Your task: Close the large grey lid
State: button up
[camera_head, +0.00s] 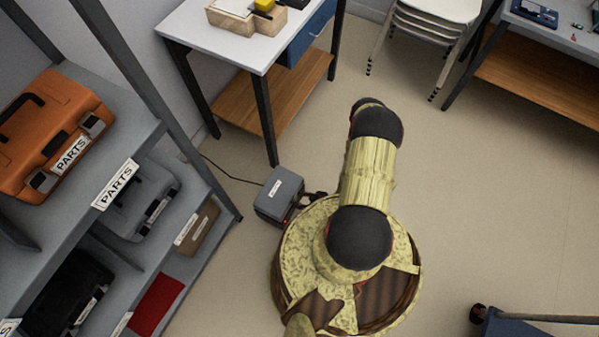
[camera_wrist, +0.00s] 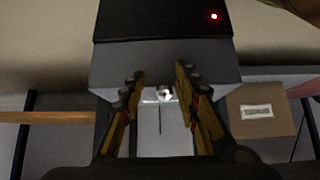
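A grey box with a dark lower part and a small red light stands on the floor. Its grey lid (camera_head: 284,186) carries a white label on top and looks lowered over the dark part; I cannot tell whether it is fully shut. In the wrist view the lid's grey face (camera_wrist: 110,72) lies below the dark part, as if seen upside down. My gripper (camera_wrist: 159,78) is open, its two fingers apart in front of the grey face, with a small bright metal piece between them. Contact is unclear. In the head view my gripper is a small dark shape at the box's right side.
A shelf (camera_head: 128,252) at left holds an orange toolbox (camera_head: 50,135), a grey case (camera_head: 140,205) and a brown carton (camera_head: 197,228). A white-topped table (camera_head: 215,45) stands behind the box. A cable runs near the wall. Floor at right is open.

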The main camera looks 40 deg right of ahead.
jog(key=shift+s+a, duration=0.1)
jog(key=shift+a, duration=0.05)
jog(key=v, duration=0.7)
jog(key=shift+r, duration=0.2)
jog(key=shift+s, duration=0.15)
dwell(0.5)
